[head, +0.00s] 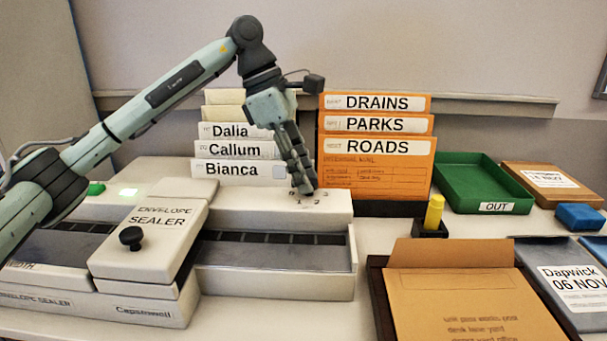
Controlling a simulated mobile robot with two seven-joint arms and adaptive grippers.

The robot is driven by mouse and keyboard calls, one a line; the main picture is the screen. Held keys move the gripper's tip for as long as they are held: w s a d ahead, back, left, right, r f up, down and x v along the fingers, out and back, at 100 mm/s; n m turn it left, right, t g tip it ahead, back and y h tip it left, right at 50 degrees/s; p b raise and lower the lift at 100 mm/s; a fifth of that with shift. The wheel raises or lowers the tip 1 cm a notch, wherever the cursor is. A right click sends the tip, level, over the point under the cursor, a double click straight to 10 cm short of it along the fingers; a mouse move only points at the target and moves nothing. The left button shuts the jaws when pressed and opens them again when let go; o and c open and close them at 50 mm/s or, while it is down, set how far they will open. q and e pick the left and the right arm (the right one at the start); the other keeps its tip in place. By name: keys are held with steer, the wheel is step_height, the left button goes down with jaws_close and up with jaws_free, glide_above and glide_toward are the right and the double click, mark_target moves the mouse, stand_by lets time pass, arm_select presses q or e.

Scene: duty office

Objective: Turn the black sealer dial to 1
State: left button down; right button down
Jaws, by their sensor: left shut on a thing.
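The envelope sealer (270,285) is a long off-white machine at the left and middle of the head view. A raised block (335,205) at its back right carries printed numbers, with 1 and 2 readable at the front. My left gripper (305,187) points down onto this block from above, shut on the black dial among the numbers. The fingers hide the dial almost fully, so I cannot tell where its pointer stands. My right gripper is not in view.
A black knob (131,237) stands on the sealer's lid (150,250). Behind are name cards (235,150) and orange folders (375,165). A yellow marker (434,211) stands in a black holder close right. Further right are a green tray (470,185) and a brown envelope (470,305).

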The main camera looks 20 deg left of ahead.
arm_select(q)
steer(key=n+t, duration=0.1)
steer(key=n, duration=0.1)
steer(key=n+b, duration=0.1)
steer(key=n, duration=0.1)
steer(key=shift+s+d+f+n+t+y, duration=0.1)
steer(key=shift+s+n+t+y, duration=0.1)
steer(key=shift+n+t+y, duration=0.15)
steer(key=shift+s+d+n+t+y+b, duration=0.1)
steer(key=shift+n+t+y+b, duration=0.25)
steer(key=shift+n, duration=0.8)
steer(key=shift+s+d+n+t+y+b, duration=0.1)
steer(key=shift+n+t+y+b, duration=0.25)
steer(key=shift+n, duration=0.75)
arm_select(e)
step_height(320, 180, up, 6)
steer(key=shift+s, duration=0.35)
arm_select(q)
steer(key=c, duration=1.2)
jaws_free()
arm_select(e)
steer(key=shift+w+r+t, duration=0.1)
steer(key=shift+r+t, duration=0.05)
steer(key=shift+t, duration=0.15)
arm_select(q)
steer(key=v, duration=1.2)
steer(key=shift+w+a, duration=0.1)
